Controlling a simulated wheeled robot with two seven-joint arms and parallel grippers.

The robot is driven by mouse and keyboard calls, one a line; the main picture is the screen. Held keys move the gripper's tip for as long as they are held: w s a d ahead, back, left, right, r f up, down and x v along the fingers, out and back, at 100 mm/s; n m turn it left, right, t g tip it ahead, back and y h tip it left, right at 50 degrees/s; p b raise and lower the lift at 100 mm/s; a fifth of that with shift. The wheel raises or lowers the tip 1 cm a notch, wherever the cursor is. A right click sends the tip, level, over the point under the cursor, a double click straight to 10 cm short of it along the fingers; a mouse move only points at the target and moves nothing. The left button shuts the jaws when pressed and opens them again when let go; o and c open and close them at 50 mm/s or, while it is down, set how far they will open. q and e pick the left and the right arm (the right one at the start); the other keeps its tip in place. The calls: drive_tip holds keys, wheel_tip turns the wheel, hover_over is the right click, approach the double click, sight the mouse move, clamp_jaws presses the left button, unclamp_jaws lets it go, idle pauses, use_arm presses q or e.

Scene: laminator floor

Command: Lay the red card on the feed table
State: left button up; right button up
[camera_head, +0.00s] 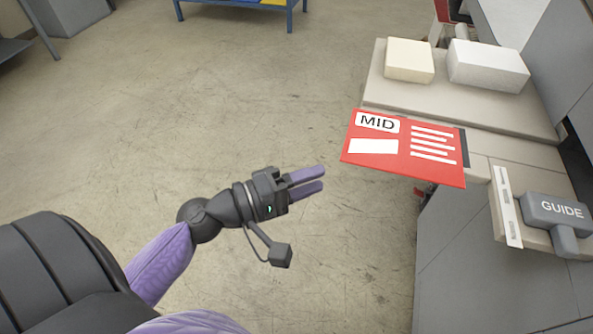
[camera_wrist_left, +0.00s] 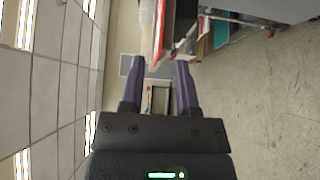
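The red card (camera_head: 392,163), with a white "MID" label and white lines, lies flat at the left edge of the grey machine. Its left part juts out past the edge. In the wrist view the red card (camera_wrist_left: 159,40) shows nearly edge-on, ahead of the fingers. My left gripper (camera_head: 323,178) is open and empty, just left of the card and apart from it, fingers pointing toward it. A light plate (camera_head: 543,238) with a grey "GUIDE" block (camera_head: 556,211) is at the right; I cannot tell whether this is the feed table. My right gripper is not in view.
A beige shelf (camera_head: 385,97) behind the card holds a cream block (camera_head: 409,60) and a white block (camera_head: 488,64). A blue-framed stand (camera_head: 240,8) is far back.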

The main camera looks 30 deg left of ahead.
use_arm(q)
drive_tip(key=s+a+f+m+g+y, duration=0.1)
drive_tip(key=s+a+f+g+y, duration=0.2)
drive_tip(key=f, duration=0.8)
drive_tip(key=s+a+f+m+g+y, duration=0.1)
drive_tip(key=s+f+g+y, duration=0.3)
drive_tip(key=f, duration=0.6)
drive_tip(key=s+a+f+m+g+y, duration=0.15)
drive_tip(key=s+f, duration=0.35)
drive_tip(key=f, duration=0.6)
drive_tip(key=s+d+f+m+g+y, duration=0.1)
drive_tip(key=s+f+m+g, duration=0.2)
drive_tip(key=s, duration=0.7)
drive_tip(key=s+d+f+m+g+y, duration=0.1)
drive_tip(key=s+f+m+g, duration=0.2)
drive_tip(key=s+f+m, duration=0.4)
drive_tip(key=s, duration=0.4)
drive_tip(key=shift+g, duration=0.35)
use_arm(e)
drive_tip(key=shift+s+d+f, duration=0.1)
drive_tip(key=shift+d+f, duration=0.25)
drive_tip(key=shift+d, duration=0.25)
use_arm(q)
drive_tip(key=shift+s+m, duration=0.1)
drive_tip(key=shift+m, duration=0.15)
